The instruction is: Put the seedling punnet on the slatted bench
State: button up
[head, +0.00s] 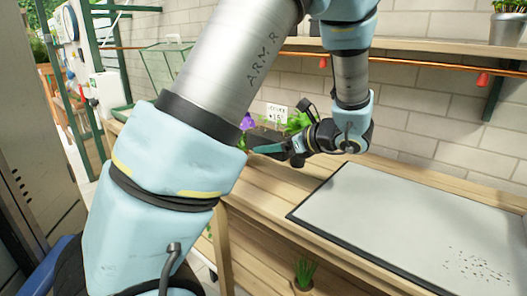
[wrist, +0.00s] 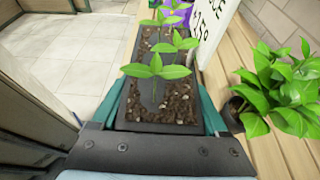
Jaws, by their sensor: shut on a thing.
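The seedling punnet (wrist: 160,115) is a long dark tray of brown soil with several green seedlings in a row. In the wrist view it lies between the green fingers of my gripper (wrist: 161,108), which is shut on its near end. In the head view my gripper (head: 268,149) is at the far left of the wooden bench, and only a dark part of the punnet (head: 262,135) shows. The bench's wooden slats (wrist: 240,55) run along the punnet's right side in the wrist view. I cannot tell whether the punnet touches them.
A leafy potted plant (wrist: 272,92) and a white sign (wrist: 212,28) stand close on the punnet's right. Tiled floor (wrist: 60,50) is on its left. A grey-white board (head: 400,210) with dark specks covers the bench's right. A small potted plant (head: 304,275) is below the front edge.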

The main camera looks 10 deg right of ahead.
send_over(274, 185)
notch_tip(274, 185, down, 6)
jog(key=shift+d+r, duration=0.1)
jog(key=shift+r, duration=0.1)
jog(key=shift+f, duration=2.2)
jog(key=shift+f, duration=0.15)
jog(key=o, duration=1.5)
